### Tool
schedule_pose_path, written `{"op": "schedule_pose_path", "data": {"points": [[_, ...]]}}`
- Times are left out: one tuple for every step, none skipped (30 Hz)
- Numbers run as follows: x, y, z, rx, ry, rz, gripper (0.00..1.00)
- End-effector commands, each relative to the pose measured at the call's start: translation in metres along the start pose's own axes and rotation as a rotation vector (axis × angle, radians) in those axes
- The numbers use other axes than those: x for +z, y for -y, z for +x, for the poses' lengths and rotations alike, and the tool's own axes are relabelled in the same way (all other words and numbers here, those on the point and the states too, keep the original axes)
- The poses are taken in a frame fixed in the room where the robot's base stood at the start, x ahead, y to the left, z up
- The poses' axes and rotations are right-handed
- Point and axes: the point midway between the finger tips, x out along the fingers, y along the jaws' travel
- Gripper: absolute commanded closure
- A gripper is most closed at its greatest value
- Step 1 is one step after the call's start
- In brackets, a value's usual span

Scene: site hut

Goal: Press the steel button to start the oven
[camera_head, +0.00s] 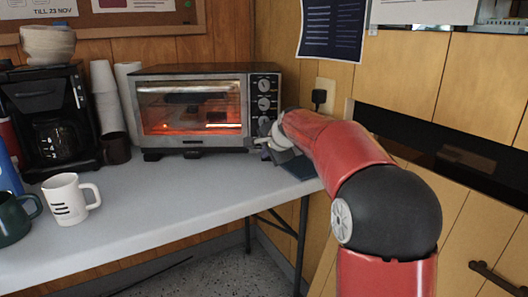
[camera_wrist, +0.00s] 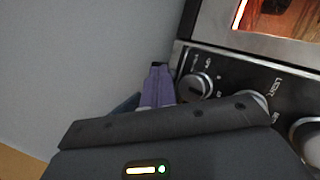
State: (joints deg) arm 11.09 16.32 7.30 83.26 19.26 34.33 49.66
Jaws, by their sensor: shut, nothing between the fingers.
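The toaster oven (camera_head: 190,105) stands at the back of the table, its inside glowing orange behind the glass door. Its dark control panel (camera_head: 265,80) has several round silver knobs in a column. My gripper (camera_head: 262,142) is shut and empty at the panel's lower end, hiding that part in the head view. In the wrist view, the closed fingertips (camera_wrist: 159,80) are beside a round silver control (camera_wrist: 197,87) at the panel's end. I cannot tell whether this is the steel button or a knob, or whether the fingers touch the panel.
A coffee maker (camera_head: 48,115), stacked cups (camera_head: 106,95) and a dark mug (camera_head: 116,147) stand left of the oven. A white mug (camera_head: 68,200) and a green mug (camera_head: 14,221) are nearer. The table's front middle (camera_head: 165,205) is clear. The wall is close behind.

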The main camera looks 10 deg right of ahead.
Motion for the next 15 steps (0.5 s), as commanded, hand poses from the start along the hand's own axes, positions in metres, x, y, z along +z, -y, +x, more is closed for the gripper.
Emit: {"op": "schedule_pose_path", "data": {"points": [[-0.0003,0.0004,0.0002,0.000,0.000,0.000,1.00],[-0.0003,0.0003,0.0002,-0.001,-0.001,0.000,1.00],[-0.0003,0.0002,0.0002,-0.001,-0.001,0.000,1.00],[-0.0003,0.0002,0.0002,0.000,-0.001,0.000,1.00],[-0.0003,0.0002,0.0001,0.000,-0.001,0.000,1.00],[-0.0003,0.0002,0.0001,0.000,0.000,0.000,1.00],[-0.0002,0.0001,0.0001,0.000,0.000,0.000,1.00],[-0.0002,0.0001,0.0001,0.000,-0.001,0.000,1.00],[0.0000,-0.0002,-0.0001,0.000,-0.001,0.000,1.00],[0.0002,-0.0005,-0.0003,-0.001,-0.001,0.000,1.00],[0.0006,-0.0010,-0.0007,0.000,-0.001,0.000,1.00],[0.0014,-0.0019,-0.0014,0.000,0.000,0.000,1.00],[0.0021,-0.0026,-0.0022,0.000,-0.001,0.000,1.00],[0.0028,-0.0034,-0.0032,-0.001,-0.001,0.000,1.00],[0.0040,-0.0045,-0.0047,-0.001,-0.001,-0.001,1.00]]}}
